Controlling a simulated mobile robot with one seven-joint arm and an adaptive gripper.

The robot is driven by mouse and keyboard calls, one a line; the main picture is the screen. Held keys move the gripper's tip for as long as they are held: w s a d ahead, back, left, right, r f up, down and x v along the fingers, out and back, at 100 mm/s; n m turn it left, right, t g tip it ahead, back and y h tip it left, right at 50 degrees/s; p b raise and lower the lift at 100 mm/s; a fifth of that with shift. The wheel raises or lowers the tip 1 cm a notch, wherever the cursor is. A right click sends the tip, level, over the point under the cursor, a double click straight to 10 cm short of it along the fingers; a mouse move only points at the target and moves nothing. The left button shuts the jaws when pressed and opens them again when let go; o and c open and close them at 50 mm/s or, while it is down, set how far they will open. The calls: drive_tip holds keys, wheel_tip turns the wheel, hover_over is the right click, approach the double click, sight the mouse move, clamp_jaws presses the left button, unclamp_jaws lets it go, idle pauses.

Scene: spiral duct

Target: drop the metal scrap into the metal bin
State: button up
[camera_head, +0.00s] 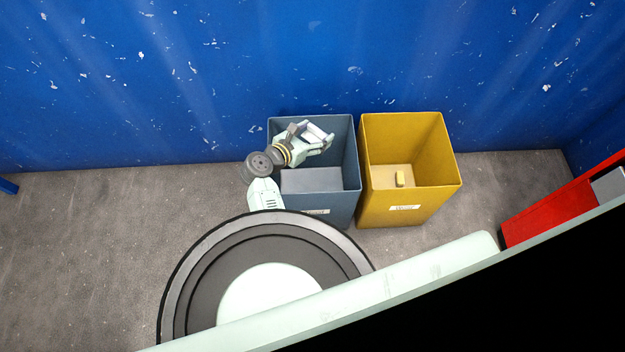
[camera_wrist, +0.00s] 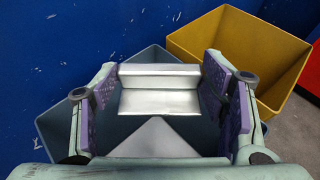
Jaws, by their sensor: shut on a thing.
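My gripper (camera_head: 318,138) is over the blue-grey bin (camera_head: 345,205), near its back left part. In the wrist view my gripper (camera_wrist: 160,95) has its purple pads on both sides of a shiny, bent silver piece, the metal scrap (camera_wrist: 160,101), and is shut on it. The blue-grey bin also shows below and behind the scrap in the wrist view (camera_wrist: 55,125). Its label is too small to read, so I cannot tell by text that it is the metal bin. The scrap is hard to make out in the head view.
A yellow bin (camera_head: 437,190) stands right beside the blue-grey one, with a small yellowish block (camera_head: 400,179) inside. A blue wall (camera_head: 200,80) rises close behind both bins. A red object (camera_head: 550,210) is at the right. The floor at left (camera_head: 90,240) is clear.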

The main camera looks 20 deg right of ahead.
wheel_tip(320, 180, down, 5)
drive_tip(key=b, duration=0.4)
drive_tip(key=shift+f, duration=0.15)
drive_tip(key=o, duration=1.2)
drive_tip(key=shift+o, duration=0.2)
drive_tip(key=v, duration=1.2)
